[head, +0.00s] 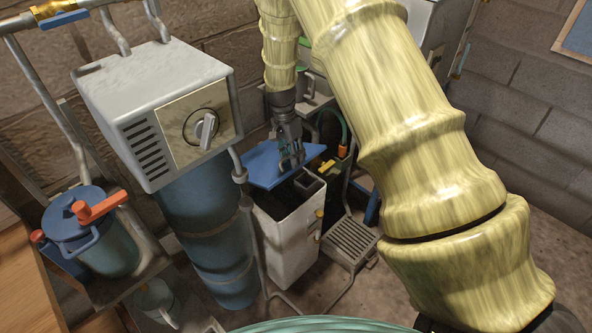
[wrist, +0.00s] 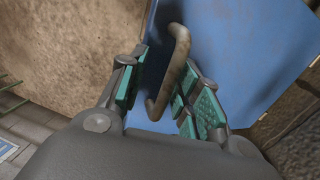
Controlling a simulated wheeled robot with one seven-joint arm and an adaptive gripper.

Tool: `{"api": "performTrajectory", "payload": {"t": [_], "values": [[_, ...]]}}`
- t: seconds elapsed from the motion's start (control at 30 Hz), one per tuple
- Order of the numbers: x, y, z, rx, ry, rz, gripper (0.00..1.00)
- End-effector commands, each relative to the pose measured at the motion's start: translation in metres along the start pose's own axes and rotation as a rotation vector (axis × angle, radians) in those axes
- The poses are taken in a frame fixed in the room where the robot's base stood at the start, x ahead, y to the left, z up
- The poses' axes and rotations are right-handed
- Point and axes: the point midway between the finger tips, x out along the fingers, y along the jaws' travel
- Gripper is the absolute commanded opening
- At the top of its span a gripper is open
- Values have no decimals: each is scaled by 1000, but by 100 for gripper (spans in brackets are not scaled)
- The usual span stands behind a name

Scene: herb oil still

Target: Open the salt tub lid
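The salt tub (head: 294,247) is a white upright bin standing on the floor, right of the blue cylinder. Its flat blue lid (head: 265,166) is raised off the rim and the dark inside of the tub shows below it. The lid also fills much of the wrist view (wrist: 250,50). A brown bar handle (wrist: 167,75) stands out from the lid. My gripper (head: 292,163) is at the lid; in the wrist view (wrist: 160,97) its teal-padded fingers are apart, one on each side of the handle, with a gap on the left. Contact on the right is unclear.
A grey control box (head: 160,105) with a knob stands over a blue cylinder (head: 212,240) left of the tub. A pipe (head: 250,220) runs close beside the tub. A grey slatted step (head: 350,240) is at its right. A blue pot (head: 90,235) with orange handles is far left.

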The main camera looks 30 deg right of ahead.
Motion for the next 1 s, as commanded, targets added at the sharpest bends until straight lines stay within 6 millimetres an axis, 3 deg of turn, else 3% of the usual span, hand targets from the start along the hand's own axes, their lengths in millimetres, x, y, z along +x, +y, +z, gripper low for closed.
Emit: {"api": "performTrajectory", "payload": {"t": [0.1, 0.3, 0.73, 0.9, 1.0], "values": [[18, 6, -1, 4, -3, -43, 33], [34, 11, -1, 4, -2, -96, 33], [37, 13, -2, 3, 0, -117, 33], [32, 14, -2, 3, -1, -117, 2], [22, 17, -2, 4, -1, -115, 0]]}}
